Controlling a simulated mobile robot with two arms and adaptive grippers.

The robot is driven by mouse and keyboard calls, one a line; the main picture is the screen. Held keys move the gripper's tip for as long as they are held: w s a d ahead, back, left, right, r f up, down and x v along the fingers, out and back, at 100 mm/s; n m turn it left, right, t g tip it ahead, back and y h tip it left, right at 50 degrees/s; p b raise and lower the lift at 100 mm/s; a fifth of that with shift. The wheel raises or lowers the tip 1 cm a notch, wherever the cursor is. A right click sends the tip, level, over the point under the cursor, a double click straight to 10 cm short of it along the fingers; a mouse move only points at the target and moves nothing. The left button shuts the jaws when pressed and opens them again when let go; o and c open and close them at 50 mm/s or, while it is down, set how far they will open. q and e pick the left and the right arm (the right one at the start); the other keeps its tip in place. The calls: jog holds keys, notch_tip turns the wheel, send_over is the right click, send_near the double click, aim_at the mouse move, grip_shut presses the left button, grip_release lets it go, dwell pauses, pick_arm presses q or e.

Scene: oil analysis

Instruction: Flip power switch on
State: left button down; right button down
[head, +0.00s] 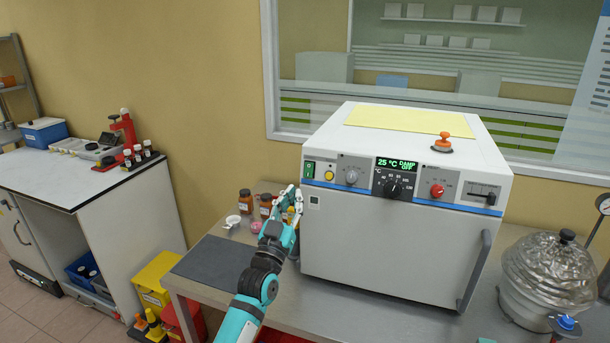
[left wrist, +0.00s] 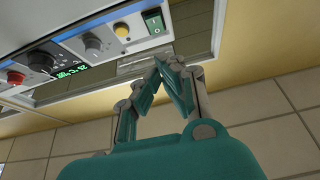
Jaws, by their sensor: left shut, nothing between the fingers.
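The white oven (head: 385,235) stands on the steel bench. Its power switch (head: 309,170) is a green rocker at the left end of the control panel; it also shows in the left wrist view (left wrist: 153,20), where the panel is turned over. I cannot tell which way the rocker is tipped. The display (head: 397,164) is lit and reads 25 °C and DAMP OFF. My left gripper (head: 294,193) is shut and empty, just left of the oven's front and below the switch. In the left wrist view its fingertips (left wrist: 163,62) meet, apart from the switch. My right gripper is not in view.
Brown bottles (head: 246,201) and a small white cup (head: 233,221) stand on the bench left of my gripper. A yellow knob (head: 329,175) sits close beside the switch. A glass desiccator (head: 548,275) stands at the right. A dark mat (head: 218,265) lies at the bench's left.

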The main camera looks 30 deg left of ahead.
aim_at(311, 165)
pick_arm(q)
jog(key=w, duration=0.2)
jog(key=w+a+p, duration=0.1)
jog(key=w, duration=0.2)
jog(key=w+a+r+p, duration=0.1)
jog(key=w, duration=0.2)
